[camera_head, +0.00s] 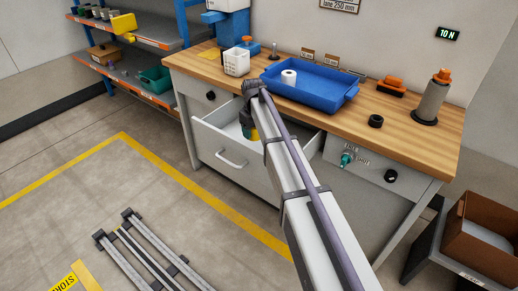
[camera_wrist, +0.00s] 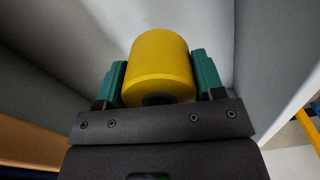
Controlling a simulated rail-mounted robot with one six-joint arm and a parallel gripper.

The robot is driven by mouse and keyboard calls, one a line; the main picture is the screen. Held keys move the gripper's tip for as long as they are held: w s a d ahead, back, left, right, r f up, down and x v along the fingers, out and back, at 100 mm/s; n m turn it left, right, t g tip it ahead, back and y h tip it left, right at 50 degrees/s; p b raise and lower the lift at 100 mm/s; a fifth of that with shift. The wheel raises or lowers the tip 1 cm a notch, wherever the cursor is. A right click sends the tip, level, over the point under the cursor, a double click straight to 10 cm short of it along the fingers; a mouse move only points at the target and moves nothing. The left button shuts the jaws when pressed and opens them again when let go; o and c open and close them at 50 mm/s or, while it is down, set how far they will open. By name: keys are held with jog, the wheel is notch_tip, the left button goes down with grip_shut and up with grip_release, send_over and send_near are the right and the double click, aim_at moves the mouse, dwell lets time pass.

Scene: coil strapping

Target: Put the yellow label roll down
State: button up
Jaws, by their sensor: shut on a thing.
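The yellow label roll (camera_wrist: 160,62) sits between the two green fingers of my gripper (camera_wrist: 160,80) in the wrist view. My gripper is shut on the roll's sides. In the head view a small yellow part of the roll (camera_head: 254,134) shows below my wrist, mostly hidden by my arm. My gripper (camera_head: 249,126) is at the open white drawer (camera_head: 218,143) of the workbench. The wrist view shows pale grey walls and a light surface around the roll. I cannot tell whether the roll touches the drawer floor.
The wooden bench top (camera_head: 330,122) carries a blue tray (camera_head: 305,94) with a white roll (camera_head: 289,78), a white basket (camera_head: 236,63), a black ring (camera_head: 376,121) and a grey spindle (camera_head: 431,100). A shelf rack (camera_head: 130,75) stands at left. A brown box (camera_head: 485,240) is at lower right.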

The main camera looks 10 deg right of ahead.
notch_tip(320, 180, down, 7)
jog(key=b, duration=0.5)
jog(key=shift+f, duration=0.2)
jog(key=shift+r, duration=0.3)
jog(key=shift+f, duration=0.3)
jog(key=o, duration=1)
jog(key=shift+r, duration=0.1)
notch_tip(320, 180, up, 13)
jog(key=p, duration=1.2)
jog(key=shift+p, duration=0.3)
jog(key=shift+f, duration=0.25)
